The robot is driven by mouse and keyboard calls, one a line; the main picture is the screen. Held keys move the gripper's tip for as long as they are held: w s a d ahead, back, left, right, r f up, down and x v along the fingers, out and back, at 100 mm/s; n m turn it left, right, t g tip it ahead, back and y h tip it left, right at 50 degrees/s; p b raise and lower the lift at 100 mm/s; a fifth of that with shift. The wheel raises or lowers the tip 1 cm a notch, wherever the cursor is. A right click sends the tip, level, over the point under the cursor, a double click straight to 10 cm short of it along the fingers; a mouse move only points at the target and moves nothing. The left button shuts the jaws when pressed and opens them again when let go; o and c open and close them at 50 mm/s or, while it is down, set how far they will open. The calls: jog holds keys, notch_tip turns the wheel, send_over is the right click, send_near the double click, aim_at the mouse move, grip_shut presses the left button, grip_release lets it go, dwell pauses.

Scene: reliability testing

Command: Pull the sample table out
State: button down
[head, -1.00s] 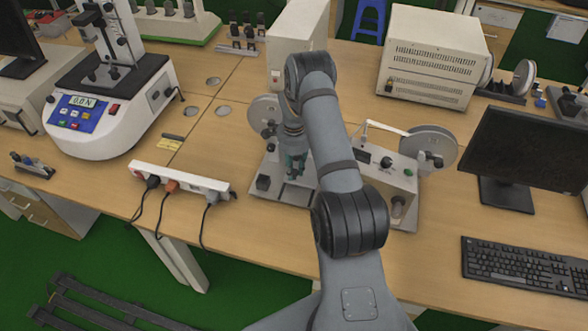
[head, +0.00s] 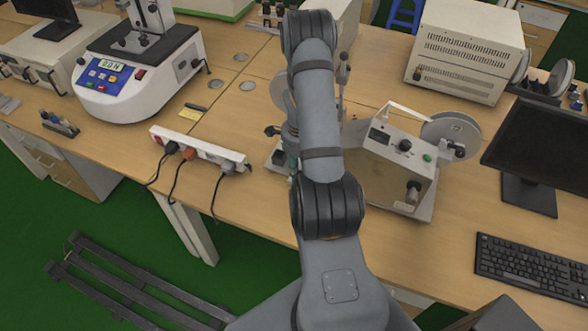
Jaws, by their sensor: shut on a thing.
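The tester with the sample table stands at the middle of the bench, its white control box (head: 388,165) showing right of my arm. The sample table (head: 274,168) is a pale plate low on its left side; only a small part shows. My gripper (head: 291,163) is down at this plate, largely hidden behind my forearm, with a bit of green at its fingers. It is shut on the sample table, though the grip itself is covered.
A white power strip (head: 199,150) with cables lies at the bench's front edge, left of the gripper. A force tester (head: 140,68) stands further left. A monitor (head: 540,145) and keyboard (head: 535,268) are at right. Green floor lies in front.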

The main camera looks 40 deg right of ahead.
jog(key=shift+d, duration=0.1)
jog(key=c, duration=1.5)
grip_release()
jog(key=shift+c, duration=0.2)
jog(key=shift+r, duration=0.1)
notch_tip(320, 180, up, 12)
jog(key=shift+f, duration=0.1)
jog(key=shift+f, duration=0.1)
